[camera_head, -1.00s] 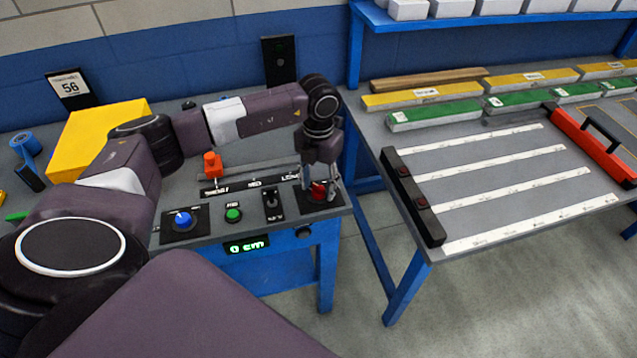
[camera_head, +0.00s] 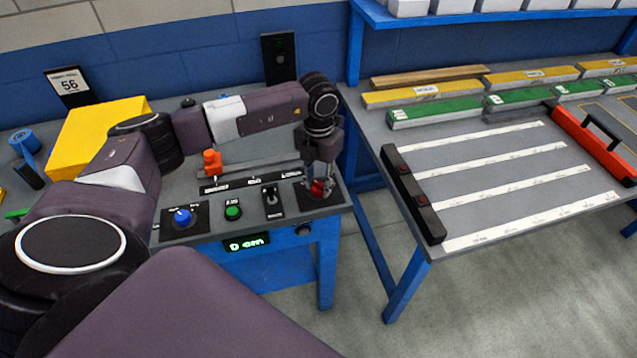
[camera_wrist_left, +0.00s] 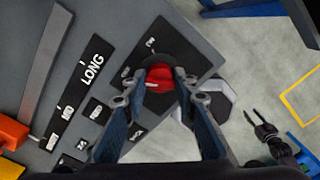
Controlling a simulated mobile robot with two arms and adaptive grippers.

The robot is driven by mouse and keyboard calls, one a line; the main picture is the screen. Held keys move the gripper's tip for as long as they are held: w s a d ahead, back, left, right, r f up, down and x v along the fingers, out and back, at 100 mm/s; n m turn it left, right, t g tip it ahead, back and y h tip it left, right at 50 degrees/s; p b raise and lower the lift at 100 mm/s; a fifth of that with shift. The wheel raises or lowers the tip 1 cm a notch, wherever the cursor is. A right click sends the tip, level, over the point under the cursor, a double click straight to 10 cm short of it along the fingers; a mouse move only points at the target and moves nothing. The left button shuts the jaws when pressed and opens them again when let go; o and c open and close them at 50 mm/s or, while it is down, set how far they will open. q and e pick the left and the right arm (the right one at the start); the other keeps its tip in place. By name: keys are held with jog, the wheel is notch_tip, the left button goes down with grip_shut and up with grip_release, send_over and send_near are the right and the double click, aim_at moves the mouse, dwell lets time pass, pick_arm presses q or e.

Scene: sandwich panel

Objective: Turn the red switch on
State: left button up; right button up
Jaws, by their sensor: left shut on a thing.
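The red switch (camera_head: 317,188) is a red knob on a black plate at the right end of the control panel. My left gripper (camera_head: 318,186) is over it, pointing down. In the left wrist view the red switch (camera_wrist_left: 160,76) sits between the fingertips of my left gripper (camera_wrist_left: 158,84), which are shut on its two sides. The fingers hide part of the knob, and its plate's labels are too blurred to read. My right gripper (camera_wrist_left: 262,132) seems to show at the lower right of the left wrist view, small and dark, far from the panel.
The panel also has a blue knob (camera_head: 182,217), a green button (camera_head: 233,212), a black toggle (camera_head: 272,199) and an orange slider (camera_head: 212,162). A green-lit display (camera_head: 248,242) is on the front. A second table (camera_head: 470,190) with white strips stands to the right, across a gap.

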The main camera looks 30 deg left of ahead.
aim_at(319, 183)
pick_arm(q)
jog(key=m+b, duration=0.2)
jog(key=shift+f+m, duration=0.15)
jog(key=shift+m, duration=0.15)
jog(key=m+b, duration=0.3)
jog(key=m, duration=0.1)
jog(key=shift+m, duration=0.3)
jog(key=m+b, duration=0.2)
jog(key=m, duration=0.1)
jog(key=shift+r+m+b, duration=0.2)
jog(key=shift+m+b, duration=0.4)
jog(key=shift+m, duration=1)
jog(key=o, duration=1.2)
jog(key=shift+c, duration=0.2)
notch_tip(319, 183, up, 12)
